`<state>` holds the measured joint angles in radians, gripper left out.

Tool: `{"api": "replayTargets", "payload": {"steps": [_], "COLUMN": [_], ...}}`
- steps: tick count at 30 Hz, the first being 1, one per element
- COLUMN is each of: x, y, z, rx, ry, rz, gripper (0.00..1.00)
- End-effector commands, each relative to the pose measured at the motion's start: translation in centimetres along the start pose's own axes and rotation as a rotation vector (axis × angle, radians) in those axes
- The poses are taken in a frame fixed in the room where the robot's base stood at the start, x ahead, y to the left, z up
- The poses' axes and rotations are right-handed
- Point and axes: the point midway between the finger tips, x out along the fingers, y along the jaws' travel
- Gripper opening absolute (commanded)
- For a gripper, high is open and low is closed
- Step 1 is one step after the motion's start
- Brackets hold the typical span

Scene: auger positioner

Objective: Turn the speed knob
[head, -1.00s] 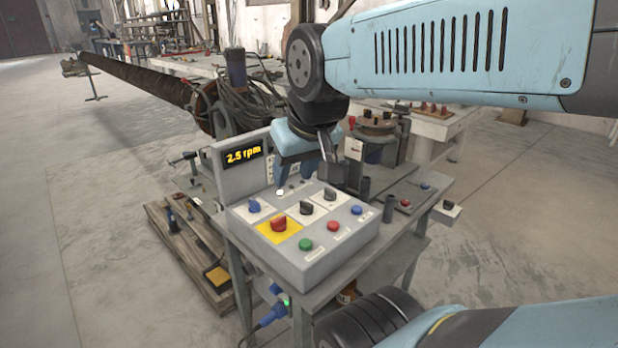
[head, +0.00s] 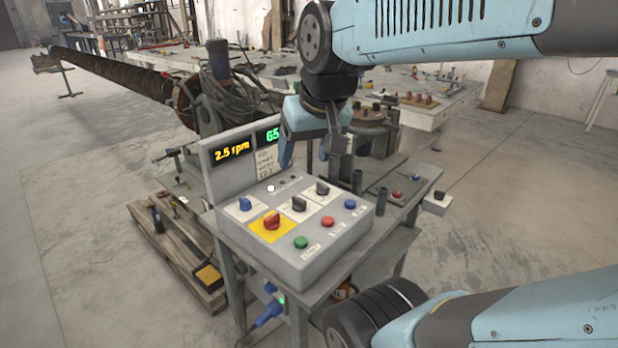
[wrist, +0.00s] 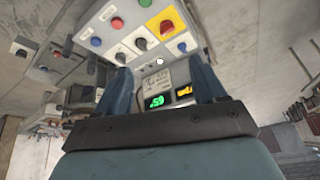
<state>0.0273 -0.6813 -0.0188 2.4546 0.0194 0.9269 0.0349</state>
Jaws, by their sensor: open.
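The grey control box (head: 310,250) stands on a bench, with knobs on its sloped top. A blue knob (head: 245,204), two black knobs (head: 299,203) (head: 322,187) and a red knob on a yellow plate (head: 271,222) show. Their labels are too small to read, so I cannot tell which is the speed knob. An upright panel behind shows "2.5 rpm" (head: 232,151) in yellow and a partly covered green display (head: 268,135). My gripper (head: 306,160) is open and empty above the box's back edge, apart from the knobs. The wrist view shows its fingers (wrist: 160,75) spread, with the black knobs (wrist: 141,44) beyond them.
Green (head: 301,242), red (head: 328,222) and blue (head: 350,204) buttons line the box's front right. A paper note (head: 266,163) is on the panel. A smaller control box (head: 399,194) sits right on the bench. A long auger (head: 110,78) lies behind left.

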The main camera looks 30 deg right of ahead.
Motion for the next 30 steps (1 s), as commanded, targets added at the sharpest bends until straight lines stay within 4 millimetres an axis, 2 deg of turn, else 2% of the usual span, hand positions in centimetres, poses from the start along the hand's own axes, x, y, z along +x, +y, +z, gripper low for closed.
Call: {"api": "replayTargets", "payload": {"steps": [8, 14, 21, 30], "x": [2.1, 4.6, 8.5, 14.7], "y": [2.6, 5.2, 9.3, 15.7], "z": [-6.0, -10.0, -14.2, -18.0], "rx": [0.290, 0.506, 0.764, 1.082], "ry": [-0.153, -0.261, -0.386, -0.537], "rz": [-0.006, -0.004, 0.009, 0.037], "gripper": [0.77, 0.77, 0.77, 0.77]}}
